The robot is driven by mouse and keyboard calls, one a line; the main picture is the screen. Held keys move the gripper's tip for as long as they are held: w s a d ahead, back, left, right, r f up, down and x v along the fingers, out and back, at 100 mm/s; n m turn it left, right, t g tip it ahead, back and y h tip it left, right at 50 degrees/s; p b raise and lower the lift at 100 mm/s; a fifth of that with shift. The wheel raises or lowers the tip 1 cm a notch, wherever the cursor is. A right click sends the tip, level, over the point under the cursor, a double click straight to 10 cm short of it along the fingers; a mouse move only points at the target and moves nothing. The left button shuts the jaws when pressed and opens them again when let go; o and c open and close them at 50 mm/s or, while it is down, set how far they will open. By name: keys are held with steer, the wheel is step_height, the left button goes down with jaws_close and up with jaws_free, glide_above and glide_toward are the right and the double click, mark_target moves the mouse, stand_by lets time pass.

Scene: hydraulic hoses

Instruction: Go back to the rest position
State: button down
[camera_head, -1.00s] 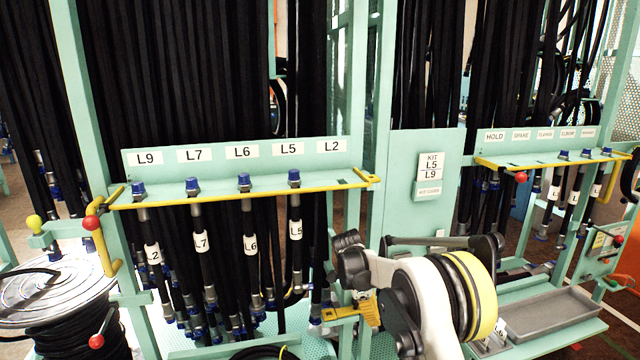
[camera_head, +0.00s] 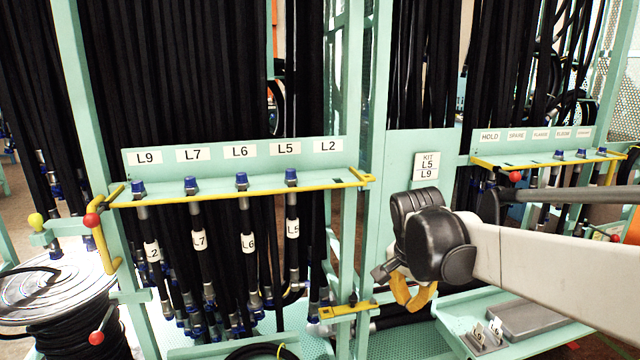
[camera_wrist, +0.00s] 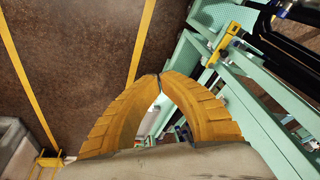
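My gripper (camera_head: 408,292), with orange fingers, is in front of the rack's right post, below the KIT L5 L9 sign (camera_head: 427,166). In the wrist view the two finger tips (camera_wrist: 160,76) meet, with nothing held between them. My gripper is apart from the hanging hoses. On the labelled rack shelf (camera_head: 240,190), blue-capped hoses hang under the L9, L7, L6 and L5 labels. The hose under L9 carries a tag that seems to read L2 (camera_head: 152,251). The place under the L2 label (camera_head: 331,146) holds no capped hose.
A second shelf with HOLD and SPARE labels (camera_head: 545,158) stands at right. A grey tray (camera_head: 535,318) and small tag cards lie on the green bench below my arm. A hose reel (camera_head: 60,300) stands at left. The wrist view shows brown floor (camera_wrist: 75,50) with yellow lines.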

steer(key=s+f+n+t+y, duration=0.1)
steer(key=s+n+t, duration=0.3)
steer(key=s+n, duration=0.5)
steer(key=s, duration=1.1)
steer(key=shift+s+d+f+y, duration=0.2)
steer(key=shift+s+d+y, duration=0.05)
steer(key=shift+s+y, duration=0.05)
